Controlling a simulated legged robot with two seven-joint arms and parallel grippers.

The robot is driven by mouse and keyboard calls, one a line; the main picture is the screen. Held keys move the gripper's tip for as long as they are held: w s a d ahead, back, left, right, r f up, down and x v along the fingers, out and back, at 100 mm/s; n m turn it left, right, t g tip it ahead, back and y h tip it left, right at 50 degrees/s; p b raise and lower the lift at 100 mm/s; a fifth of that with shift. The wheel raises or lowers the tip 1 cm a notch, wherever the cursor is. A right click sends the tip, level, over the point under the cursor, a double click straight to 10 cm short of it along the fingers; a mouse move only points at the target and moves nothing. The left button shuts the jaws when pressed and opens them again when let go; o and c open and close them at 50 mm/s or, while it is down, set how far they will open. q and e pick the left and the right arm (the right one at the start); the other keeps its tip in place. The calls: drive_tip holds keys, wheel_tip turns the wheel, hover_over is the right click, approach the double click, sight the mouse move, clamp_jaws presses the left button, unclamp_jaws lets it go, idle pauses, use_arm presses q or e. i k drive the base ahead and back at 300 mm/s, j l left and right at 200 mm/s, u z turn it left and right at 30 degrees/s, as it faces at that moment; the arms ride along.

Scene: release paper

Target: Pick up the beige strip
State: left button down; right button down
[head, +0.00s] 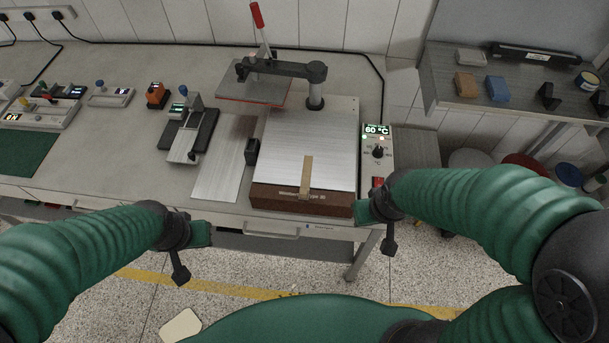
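The beige strip (306,178) is narrow and upright in the picture. It lies on the metal plate of the heat press (290,140), with its near end at the brown front edge. My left gripper (192,255) is in front of the bench, left of and below the strip. My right gripper (380,228) is by the bench's front right corner, right of the strip. Both grippers are apart from the strip, and nothing shows in either.
The press's swung-aside upper plate (250,88) with a red-tipped lever stands behind left. A control box (378,150) reading 60 °C is right of the press. A black and silver device (188,135) stands left. A shelf (455,95) with small blocks is at the right.

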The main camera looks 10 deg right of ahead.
sight(307, 169)
drive_tip(key=l+u, duration=0.4)
drive_tip(key=k+l+u, duration=0.1)
drive_tip(key=l+u, duration=0.35)
drive_tip(key=k+l+u, duration=0.15)
drive_tip(key=l+u, duration=0.25)
